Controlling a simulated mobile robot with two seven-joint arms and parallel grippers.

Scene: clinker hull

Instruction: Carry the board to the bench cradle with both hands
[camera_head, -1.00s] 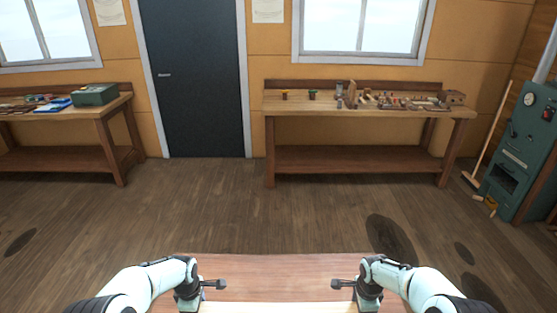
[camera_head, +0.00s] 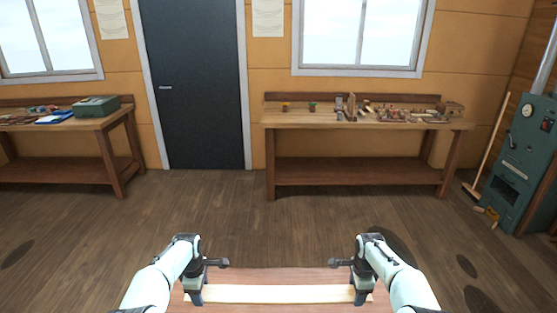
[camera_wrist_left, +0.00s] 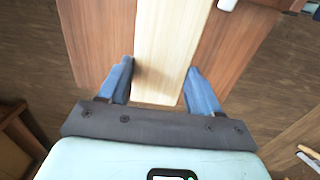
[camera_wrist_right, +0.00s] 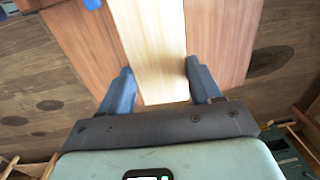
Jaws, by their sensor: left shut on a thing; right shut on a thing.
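The board (camera_head: 280,293) is a pale, straight plank lying crosswise low in the head view. My left gripper (camera_head: 194,294) is shut on its left end, and my right gripper (camera_head: 364,294) is shut on its right end. The board runs between the blue fingers in the left wrist view (camera_wrist_left: 168,50) and in the right wrist view (camera_wrist_right: 152,45). It looks level, above a reddish-brown wooden surface (camera_head: 280,275). I cannot tell how large the gap between them is. I cannot make out the bench cradle with certainty.
A workbench (camera_head: 300,122) with several small tools and wooden pieces stands against the far wall. Another bench (camera_head: 118,122) at left carries a green box (camera_head: 96,106). A green stove (camera_head: 525,160) and a broom (camera_head: 490,150) are at right. Open floor (camera_head: 230,215) lies between.

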